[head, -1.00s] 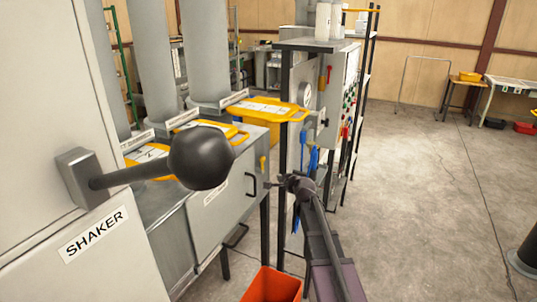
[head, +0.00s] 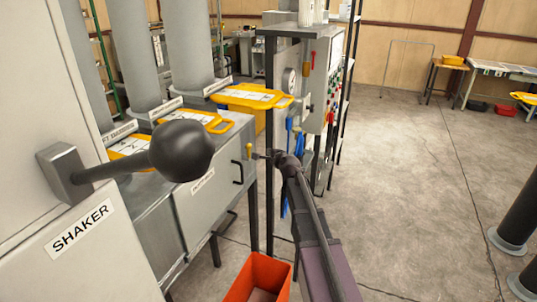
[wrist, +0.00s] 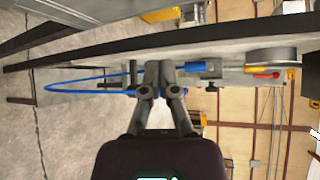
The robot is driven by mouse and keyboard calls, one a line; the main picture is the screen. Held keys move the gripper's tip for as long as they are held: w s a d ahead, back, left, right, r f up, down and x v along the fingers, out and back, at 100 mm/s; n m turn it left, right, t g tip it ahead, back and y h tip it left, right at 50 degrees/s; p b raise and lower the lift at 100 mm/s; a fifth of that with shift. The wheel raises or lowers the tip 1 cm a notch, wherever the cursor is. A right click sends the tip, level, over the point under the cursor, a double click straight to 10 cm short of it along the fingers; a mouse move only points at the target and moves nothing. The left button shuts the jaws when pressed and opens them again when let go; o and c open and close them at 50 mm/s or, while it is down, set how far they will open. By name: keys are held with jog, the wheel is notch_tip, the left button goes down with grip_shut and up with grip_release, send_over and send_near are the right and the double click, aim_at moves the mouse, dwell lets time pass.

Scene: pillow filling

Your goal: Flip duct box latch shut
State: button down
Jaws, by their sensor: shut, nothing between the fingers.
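The duct box (head: 213,215) is a grey metal cabinet below the tall ducts, left of centre in the head view. A small yellow latch handle (head: 249,151) stands upright at its right upper edge. My gripper (head: 257,156) is just right of this latch in the head view, at nearly the same height in the picture. I cannot tell whether they touch. In the wrist view my gripper (wrist: 158,68) has its fingers together with nothing between them. I cannot make out the latch in the wrist view.
A shaker lever with a black ball (head: 181,150) juts out at the near left. Yellow duct gates (head: 250,97) overhang the box. A control cabinet (head: 300,75) on a black frame stands beyond my gripper. An orange bin (head: 258,280) is below my arm. Open floor lies right.

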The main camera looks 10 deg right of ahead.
aim_at(249, 152)
jog(key=w+a, duration=0.4)
jog(key=w, duration=0.2)
jog(key=shift+w+a+f+b, duration=0.15)
jog(key=shift+a+f+b, duration=0.2)
jog(key=shift+f, duration=0.1)
